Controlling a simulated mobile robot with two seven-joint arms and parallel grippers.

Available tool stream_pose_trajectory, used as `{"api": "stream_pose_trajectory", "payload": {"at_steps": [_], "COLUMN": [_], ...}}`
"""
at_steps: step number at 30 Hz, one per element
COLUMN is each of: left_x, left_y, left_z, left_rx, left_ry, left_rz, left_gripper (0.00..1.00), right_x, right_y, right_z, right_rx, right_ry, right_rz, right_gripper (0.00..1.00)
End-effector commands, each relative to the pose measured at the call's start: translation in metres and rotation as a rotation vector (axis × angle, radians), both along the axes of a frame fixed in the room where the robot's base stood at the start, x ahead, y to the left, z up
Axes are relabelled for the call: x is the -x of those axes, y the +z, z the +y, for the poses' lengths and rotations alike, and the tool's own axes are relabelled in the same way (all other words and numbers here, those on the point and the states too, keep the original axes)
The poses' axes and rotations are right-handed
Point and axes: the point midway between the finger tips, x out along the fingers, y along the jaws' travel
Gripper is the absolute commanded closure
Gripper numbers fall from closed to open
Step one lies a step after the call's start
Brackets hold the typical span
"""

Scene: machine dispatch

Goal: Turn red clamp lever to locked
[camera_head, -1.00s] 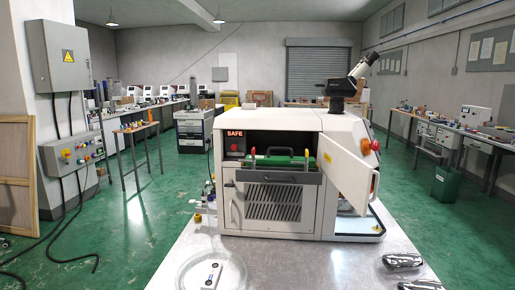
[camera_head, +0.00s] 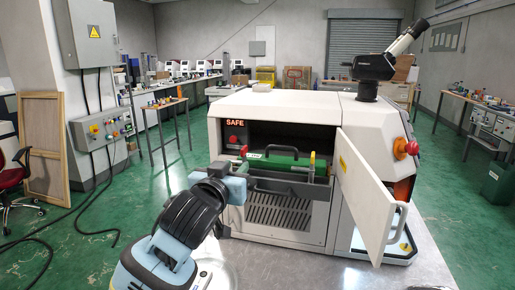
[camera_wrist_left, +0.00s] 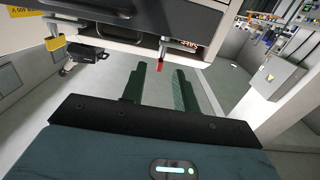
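The red clamp lever (camera_head: 244,150) stands at the left end of the green fixture (camera_head: 272,157) on the machine's pulled-out tray. Its red tip (camera_wrist_left: 159,67) hangs from a thin rod in the left wrist view, which shows it between the lines of my two fingers, near their ends. My left gripper (camera_head: 236,169) is at the tray's left front corner, close to the lever. Its dark green fingers (camera_wrist_left: 158,84) are apart with nothing clasped; contact with the lever cannot be told. A yellow-tipped lever (camera_head: 312,157) stands at the fixture's right. My right gripper is not seen.
The machine (camera_head: 290,108) shows a lit SAFE sign (camera_head: 237,124). Its white door (camera_head: 365,195) stands open to the right of the tray. A black handle (camera_head: 288,186) crosses the tray front. The metal table (camera_head: 330,272) is bare in front of the machine.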

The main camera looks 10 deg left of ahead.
Motion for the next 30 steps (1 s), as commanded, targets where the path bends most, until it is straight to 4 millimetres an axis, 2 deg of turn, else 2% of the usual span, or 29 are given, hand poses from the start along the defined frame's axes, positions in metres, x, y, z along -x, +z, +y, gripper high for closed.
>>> {"api": "stream_pose_trajectory", "payload": {"at_steps": [3,11,14,24,30], "left_x": [0.000,-0.003,-0.011,-0.056,-0.072], "left_y": [0.012,0.012,0.013,0.012,0.013], "left_z": [0.001,0.001,0.000,-0.001,-0.002], "left_rx": [0.002,0.003,0.003,0.003,0.004], "left_ry": [0.007,0.008,0.008,0.008,0.008], "left_rz": [-0.013,-0.014,-0.014,-0.013,-0.014], "left_gripper": [0.70,0.70,0.70,0.70,0.70], "right_x": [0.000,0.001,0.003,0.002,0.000], "right_y": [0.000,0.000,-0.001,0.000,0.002], "right_z": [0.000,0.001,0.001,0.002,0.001], "right_rx": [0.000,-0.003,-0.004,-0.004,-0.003], "right_ry": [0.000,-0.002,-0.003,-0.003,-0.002], "right_rz": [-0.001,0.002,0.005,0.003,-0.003], "right_gripper": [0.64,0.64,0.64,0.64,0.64]}}
